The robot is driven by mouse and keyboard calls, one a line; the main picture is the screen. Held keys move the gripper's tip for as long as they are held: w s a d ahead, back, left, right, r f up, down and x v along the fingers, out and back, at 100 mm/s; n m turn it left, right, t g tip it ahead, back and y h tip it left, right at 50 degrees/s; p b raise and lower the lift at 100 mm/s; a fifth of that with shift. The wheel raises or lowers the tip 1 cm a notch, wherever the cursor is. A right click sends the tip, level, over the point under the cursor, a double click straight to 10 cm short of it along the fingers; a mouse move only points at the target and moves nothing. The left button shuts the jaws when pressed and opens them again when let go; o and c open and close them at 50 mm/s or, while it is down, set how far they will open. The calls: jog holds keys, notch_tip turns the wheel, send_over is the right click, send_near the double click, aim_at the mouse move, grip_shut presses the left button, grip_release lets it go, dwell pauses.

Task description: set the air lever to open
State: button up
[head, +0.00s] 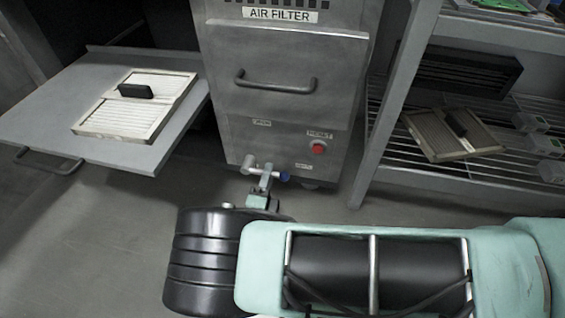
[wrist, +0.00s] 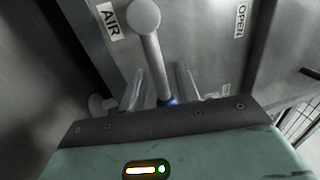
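The air lever is a grey rod with a round knob and a blue base. In the wrist view the lever (wrist: 152,55) runs from its knob at the top down to the blue base between my fingers. In the head view the lever (head: 249,162) is low on the cabinet front, its knob left of the blue base. My gripper (head: 267,172) is there too. In the wrist view my gripper (wrist: 160,75) is open, one finger on each side of the rod, with narrow gaps. An OPEN label (wrist: 240,21) is at the upper right; another label is partly hidden.
The metal AIR FILTER cabinet (head: 290,75) has a handle (head: 276,83) and a red button (head: 318,147). A filter panel (head: 135,104) lies on a pulled-out shelf (head: 60,95) at left. A wire rack (head: 480,175) at right holds another filter (head: 452,133) and small boxes.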

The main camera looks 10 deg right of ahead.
jog(key=shift+w+d+r, duration=0.1)
jog(key=shift+w+d, duration=0.1)
jog(key=shift+w, duration=0.35)
grip_shut()
jog(key=shift+r, duration=0.1)
